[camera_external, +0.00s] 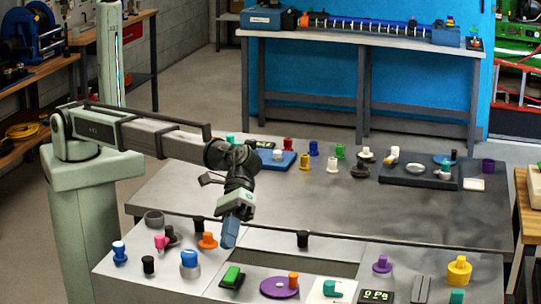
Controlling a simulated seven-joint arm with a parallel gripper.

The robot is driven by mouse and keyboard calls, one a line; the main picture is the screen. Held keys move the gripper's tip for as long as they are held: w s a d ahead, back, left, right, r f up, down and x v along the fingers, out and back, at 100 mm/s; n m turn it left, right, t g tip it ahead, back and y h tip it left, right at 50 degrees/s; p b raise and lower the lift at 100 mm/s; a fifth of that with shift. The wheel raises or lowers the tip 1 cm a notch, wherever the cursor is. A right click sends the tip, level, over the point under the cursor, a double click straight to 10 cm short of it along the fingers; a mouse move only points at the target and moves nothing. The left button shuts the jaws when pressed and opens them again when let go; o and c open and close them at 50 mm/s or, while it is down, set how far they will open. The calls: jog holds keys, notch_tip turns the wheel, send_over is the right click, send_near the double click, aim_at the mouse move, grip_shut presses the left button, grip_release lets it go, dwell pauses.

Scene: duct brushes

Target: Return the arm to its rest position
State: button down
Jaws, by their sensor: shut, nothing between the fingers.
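My arm reaches from its pale green base on the left out over the grey worktable (320,215). Its forearm is roughly level and its wrist bends down. My gripper (229,236) has blue fingers that point down and look closed, with nothing seen held in them. It hangs above the front part of the table, a little right of an orange knob piece (208,241) and above a green block on a black base (232,276). From this angle I cannot tell the exact height of the fingertips over the table.
Several small coloured pieces stand along the back, by a dark tray (417,176). The table's middle is clear. A long bench (360,42) stands behind.

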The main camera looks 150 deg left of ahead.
jog(key=s+d+f+m+g+h, duration=0.1)
jog(key=s+d+f+m, duration=0.25)
jog(key=d, duration=1.35)
jog(key=s+d+f+m+g, duration=0.25)
jog(key=s+d+f, duration=0.25)
jog(key=d, duration=1.1)
jog(key=s+d+f+m, duration=0.3)
jog(key=s+d+f, duration=0.3)
jog(key=d+f, duration=0.25)
jog(key=s+a+f+m+g+y, duration=0.1)
jog(key=s+a+f+g+y, duration=0.1)
jog(key=s+a+f, duration=0.45)
jog(key=s+a+f+m+g+y, duration=0.1)
jog(key=s+a+f+m, duration=0.15)
jog(key=s+f, duration=0.7)
jog(key=s+a+f+m+g+y, duration=0.15)
jog(key=s+a+f, duration=0.4)
jog(key=f, duration=0.55)
jog(key=s+a+f+m+g+y, duration=0.1)
jog(key=s+a+f+g, duration=0.1)
jog(key=s, duration=1)
jog(key=s+a+f+m+g+y, duration=0.1)
jog(key=s+a+f, duration=0.3)
jog(key=s, duration=0.8)
jog(key=s+a+f+m+g+y, duration=0.1)
jog(key=s+a+f+m+g, duration=0.2)
jog(key=s, duration=0.9)
jog(key=a+g, duration=0.1)
jog(key=a, duration=0.2)
jog(key=shift+f, duration=0.3)
